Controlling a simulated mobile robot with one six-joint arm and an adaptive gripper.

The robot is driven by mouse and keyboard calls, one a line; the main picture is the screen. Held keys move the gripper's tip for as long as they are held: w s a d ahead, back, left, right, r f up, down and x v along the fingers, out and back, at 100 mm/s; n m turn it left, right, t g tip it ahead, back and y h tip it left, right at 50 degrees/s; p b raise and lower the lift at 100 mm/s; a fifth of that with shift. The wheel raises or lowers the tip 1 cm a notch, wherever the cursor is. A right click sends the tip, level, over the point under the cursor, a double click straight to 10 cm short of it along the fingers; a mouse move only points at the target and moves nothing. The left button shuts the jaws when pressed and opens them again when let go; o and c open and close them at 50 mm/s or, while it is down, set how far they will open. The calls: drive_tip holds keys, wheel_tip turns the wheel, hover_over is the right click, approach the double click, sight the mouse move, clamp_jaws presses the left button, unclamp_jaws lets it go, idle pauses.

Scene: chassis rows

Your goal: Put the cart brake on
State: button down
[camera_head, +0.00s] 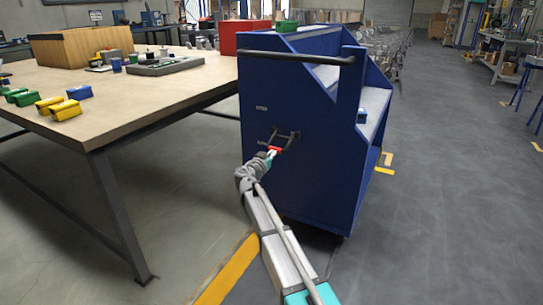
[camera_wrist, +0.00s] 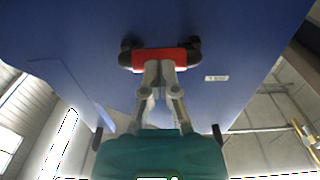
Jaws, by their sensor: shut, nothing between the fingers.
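The blue cart (camera_head: 300,180) stands at the middle in the head view, its flat end panel facing me. A black brake lever with a red grip (camera_head: 274,149) sits on that panel, below the black push bar (camera_head: 295,56). In the wrist view the red grip (camera_wrist: 165,58) spans between two black ends against the blue panel (camera_wrist: 240,30). My gripper (camera_head: 270,154) is at the red grip. In the wrist view my gripper (camera_wrist: 159,70) has its fingertips together at the grip's lower edge, and nothing shows between them. Whether they press on it I cannot tell.
A wooden workbench (camera_head: 130,105) stands close on the cart's left, with yellow and green bins (camera_head: 60,106) and a red box (camera_head: 246,36) on it. Its metal leg (camera_head: 118,215) reaches the floor.

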drive_tip(key=shift+s+r, duration=0.1)
drive_tip(key=s+a+f+b, duration=0.4)
drive_tip(key=s+f+b, duration=0.1)
drive_tip(key=s, duration=0.4)
drive_tip(key=shift+a+f, duration=0.2)
drive_tip(key=shift+f, duration=0.05)
idle(0.6)
drive_tip(key=shift+s, duration=0.1)
